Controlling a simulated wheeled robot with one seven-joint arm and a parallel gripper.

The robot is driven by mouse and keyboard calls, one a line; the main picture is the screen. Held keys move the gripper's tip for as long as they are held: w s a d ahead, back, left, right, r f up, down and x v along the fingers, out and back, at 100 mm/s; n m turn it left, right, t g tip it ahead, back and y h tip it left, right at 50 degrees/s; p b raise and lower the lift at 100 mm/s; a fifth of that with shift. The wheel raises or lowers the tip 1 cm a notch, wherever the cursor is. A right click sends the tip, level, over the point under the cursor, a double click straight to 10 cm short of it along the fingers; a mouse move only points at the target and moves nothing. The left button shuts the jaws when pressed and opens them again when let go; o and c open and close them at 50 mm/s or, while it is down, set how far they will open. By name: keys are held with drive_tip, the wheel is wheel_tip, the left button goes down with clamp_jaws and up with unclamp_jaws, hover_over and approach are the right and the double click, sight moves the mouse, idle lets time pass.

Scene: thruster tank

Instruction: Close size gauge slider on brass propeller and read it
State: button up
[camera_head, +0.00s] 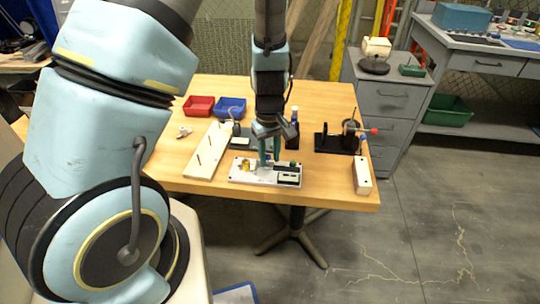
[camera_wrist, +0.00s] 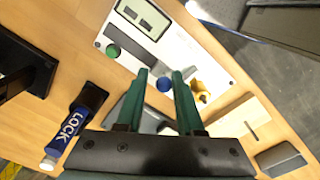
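The size gauge is a white plate (camera_head: 238,179) on the wooden table, with a display (camera_head: 288,178) at its right end in the head view. In the wrist view the plate (camera_wrist: 215,52) carries the display (camera_wrist: 145,17), a green button (camera_wrist: 113,50), a blue knob (camera_wrist: 164,84) and the brass propeller (camera_wrist: 200,92). The knob appears to belong to the slider. My gripper (camera_wrist: 161,71) points down over the gauge, its two green fingers apart, with the blue knob showing between them. Contact cannot be told. The display reading is too small to read. Part of the propeller is hidden.
A blue LOCK-labelled object (camera_wrist: 75,120) stands beside the gauge. A pale board with pegs (camera_head: 208,150) lies to the left. Red (camera_head: 199,106) and blue (camera_head: 231,107) trays are behind. A black stand (camera_head: 335,142) and white block (camera_head: 362,175) are at the right.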

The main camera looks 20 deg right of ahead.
sight(269, 155)
wheel_tip(269, 155, up, 11)
idle(0.6)
drive_tip(key=shift+f, duration=0.1)
drive_tip(key=a+r+m, duration=0.1)
drive_tip(key=a+r, duration=0.2)
drive_tip(key=a, duration=0.8)
drive_tip(key=a+r+m+t, duration=0.1)
drive_tip(key=a+r+m, duration=0.1)
drive_tip(key=a, duration=1)
drive_tip(key=shift+a+r+t, duration=0.25)
drive_tip(key=shift+r+t, duration=0.05)
drive_tip(key=shift+r, duration=0.55)
drive_tip(key=shift+w, duration=0.15)
idle(1.8)
